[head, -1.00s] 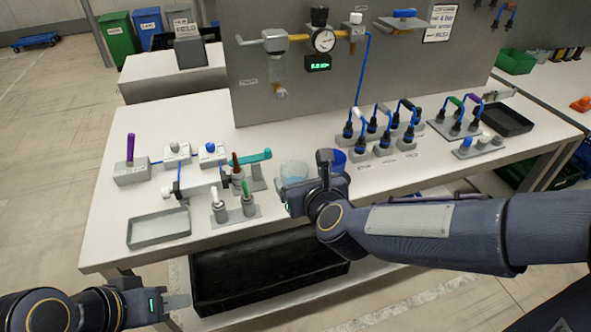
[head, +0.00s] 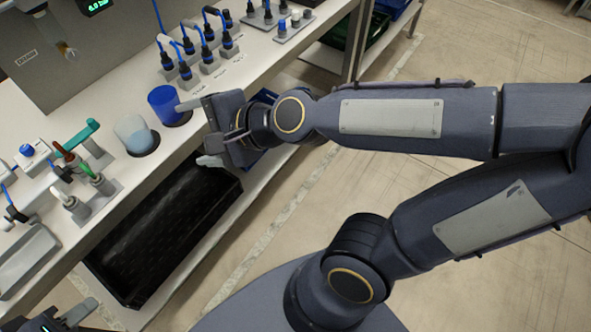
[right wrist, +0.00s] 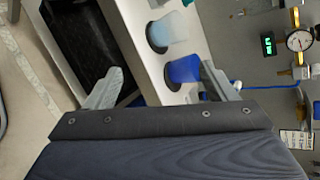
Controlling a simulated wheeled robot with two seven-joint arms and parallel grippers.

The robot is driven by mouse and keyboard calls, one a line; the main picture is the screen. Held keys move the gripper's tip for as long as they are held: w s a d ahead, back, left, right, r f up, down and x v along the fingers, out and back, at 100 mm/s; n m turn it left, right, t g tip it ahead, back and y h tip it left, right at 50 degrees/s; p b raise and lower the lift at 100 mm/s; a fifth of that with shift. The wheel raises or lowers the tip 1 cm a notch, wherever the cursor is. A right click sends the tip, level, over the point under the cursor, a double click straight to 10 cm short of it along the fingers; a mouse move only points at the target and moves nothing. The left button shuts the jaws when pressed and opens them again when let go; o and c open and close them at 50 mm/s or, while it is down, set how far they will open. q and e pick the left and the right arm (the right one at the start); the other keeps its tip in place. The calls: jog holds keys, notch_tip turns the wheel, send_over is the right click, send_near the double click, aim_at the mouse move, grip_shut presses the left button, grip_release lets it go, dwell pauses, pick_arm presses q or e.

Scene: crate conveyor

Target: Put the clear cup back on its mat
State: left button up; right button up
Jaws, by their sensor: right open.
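The clear cup (head: 132,133), pale blue in its lower part, stands upright near the bench's front edge. Its dark round mat (head: 153,147) shows beneath it and juts out on the right. The clear cup (right wrist: 172,28) and mat also show in the right wrist view. A blue cup (head: 164,101) stands beside it on its own dark mat (head: 184,119). My right gripper (head: 197,132) is open and empty, to the right of the clear cup and apart from it; one finger is close to the blue cup. My left gripper (head: 75,315) is partly cut off at the bottom left.
A black bin (head: 165,225) sits low in front of the bench. A green-and-red-handled valve block (head: 85,180) and a grey tray (head: 25,258) lie left of the cups. Blue cable plugs (head: 185,68) stand behind the blue cup.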

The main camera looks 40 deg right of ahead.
jog(key=s+d+f+n+g+h, duration=0.1)
jog(key=s+d+f+n+g, duration=0.1)
jog(key=s+d+n, duration=0.3)
jog(key=s+d+f+n+g+h, duration=0.2)
jog(key=s+d+f+n, duration=0.2)
jog(key=s+n, duration=0.4)
jog(key=shift+s+d+f+n+g, duration=0.3)
jog(key=shift+d+n, duration=0.45)
jog(key=shift+n, duration=0.15)
notch_tip(320, 180, up, 8)
jog(key=p, duration=0.8)
jog(key=shift+r, duration=0.25)
